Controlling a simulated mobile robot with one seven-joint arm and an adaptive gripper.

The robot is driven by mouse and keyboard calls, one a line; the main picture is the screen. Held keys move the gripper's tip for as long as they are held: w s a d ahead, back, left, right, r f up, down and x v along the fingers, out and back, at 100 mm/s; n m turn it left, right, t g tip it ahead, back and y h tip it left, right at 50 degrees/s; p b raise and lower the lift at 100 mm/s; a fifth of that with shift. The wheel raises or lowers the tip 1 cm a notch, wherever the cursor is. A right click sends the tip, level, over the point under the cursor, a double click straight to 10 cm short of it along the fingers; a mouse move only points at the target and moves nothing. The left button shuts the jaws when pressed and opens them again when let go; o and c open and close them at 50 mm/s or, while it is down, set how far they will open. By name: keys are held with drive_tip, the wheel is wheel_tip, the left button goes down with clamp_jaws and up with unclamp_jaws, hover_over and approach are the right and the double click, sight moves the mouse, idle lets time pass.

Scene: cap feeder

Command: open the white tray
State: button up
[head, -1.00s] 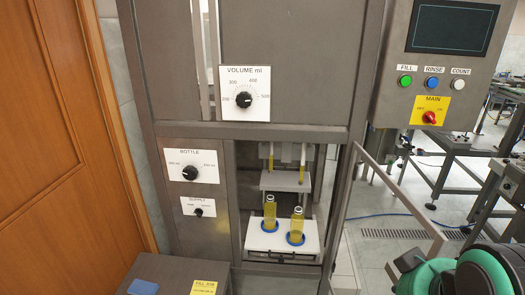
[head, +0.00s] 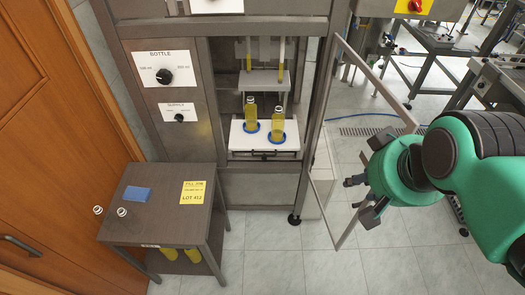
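The white tray (head: 239,141) sits low inside the filling machine, in its bay. My gripper (head: 356,197) is at the right, outside the machine and beside the open door, apart from the tray. Its two fingers are spread, with nothing seen between them.
The machine's framed door (head: 377,84) stands swung open between my gripper and the bay. Tiled floor in front is clear.

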drive_tip(key=w+f+m+t, duration=0.1)
drive_tip(key=w+f+m, duration=0.1)
drive_tip(key=w, duration=1)
drive_tip(key=w+f+m+t, duration=0.1)
drive_tip(key=w+f+m, duration=0.15)
drive_tip(key=w, duration=0.85)
drive_tip(key=w+a+f+m+t+y, duration=0.1)
drive_tip(key=w+a+f+t, duration=0.1)
drive_tip(key=w+f, duration=0.6)
drive_tip(key=w+a+f+m+t, duration=0.1)
drive_tip(key=w+a+f+m, duration=0.15)
drive_tip(key=w+f, duration=0.6)
drive_tip(key=w+a+f+m+t+y, duration=0.1)
drive_tip(key=w+a+f, duration=0.25)
drive_tip(key=f, duration=0.45)
drive_tip(key=w+a+f+m+t+y, duration=0.1)
drive_tip(key=w+a+f, duration=0.1)
drive_tip(key=w+f, duration=0.4)
drive_tip(key=s+a+f+m+y, duration=0.1)
drive_tip(key=s+f, duration=0.2)
drive_tip(key=f, duration=0.3)
drive_tip(key=s+a+f+m+t+y, duration=0.1)
drive_tip(key=s+a+f, duration=0.1)
drive_tip(key=f, duration=0.4)
drive_tip(key=s+a+f+m+t+y+b, duration=0.1)
drive_tip(key=s+a+f+m, duration=0.1)
drive_tip(key=f, duration=0.5)
drive_tip(key=shift+s, duration=0.8)
